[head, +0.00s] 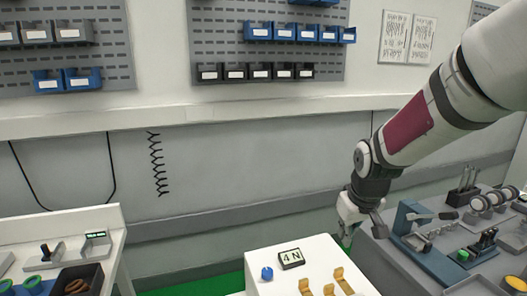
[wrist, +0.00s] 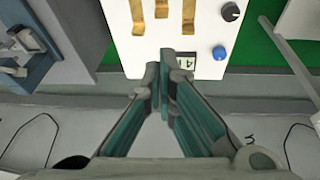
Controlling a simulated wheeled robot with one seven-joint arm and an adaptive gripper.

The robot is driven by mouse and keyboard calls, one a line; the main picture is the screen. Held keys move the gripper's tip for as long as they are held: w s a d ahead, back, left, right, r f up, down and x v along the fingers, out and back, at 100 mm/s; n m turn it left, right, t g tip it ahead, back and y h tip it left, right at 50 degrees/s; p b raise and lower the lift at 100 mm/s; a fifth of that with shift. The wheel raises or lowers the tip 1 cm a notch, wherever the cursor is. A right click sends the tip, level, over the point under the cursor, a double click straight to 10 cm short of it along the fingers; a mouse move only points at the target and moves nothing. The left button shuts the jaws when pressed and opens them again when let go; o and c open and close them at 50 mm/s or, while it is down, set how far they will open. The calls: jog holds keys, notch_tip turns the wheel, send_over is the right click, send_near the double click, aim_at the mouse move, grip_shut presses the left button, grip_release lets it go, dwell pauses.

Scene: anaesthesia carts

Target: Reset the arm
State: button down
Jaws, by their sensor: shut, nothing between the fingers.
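My gripper (head: 347,236) hangs at the end of my arm, which reaches in from the upper right of the head view. It is beside the right back edge of a white-topped cart (head: 262,257), in front of the wall. In the wrist view my gripper (wrist: 164,62) has its fingertips together with nothing between them. The fingertips overlap the edge of the white top (wrist: 150,65) in that view, next to a small label reading 4N that they partly hide. I cannot tell whether they touch the cart.
The white top carries a blue knob (head: 267,273), the 4N display (head: 291,258) and brass levers (head: 338,273). A grey bench (head: 376,252) with a blue-framed device (head: 405,220) stands close at right. A white cart (head: 60,222) stands at left, with a floor gap between. Bins hang on wall panels.

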jog(key=s+r+m, duration=0.1)
jog(key=s+r, duration=0.4)
jog(key=s, duration=0.9)
jog(key=s+r+m, duration=0.1)
jog(key=s+r, duration=0.4)
jog(key=s, duration=0.9)
jog(key=shift+a+r+m, duration=0.2)
jog(key=shift+a+m, duration=0.2)
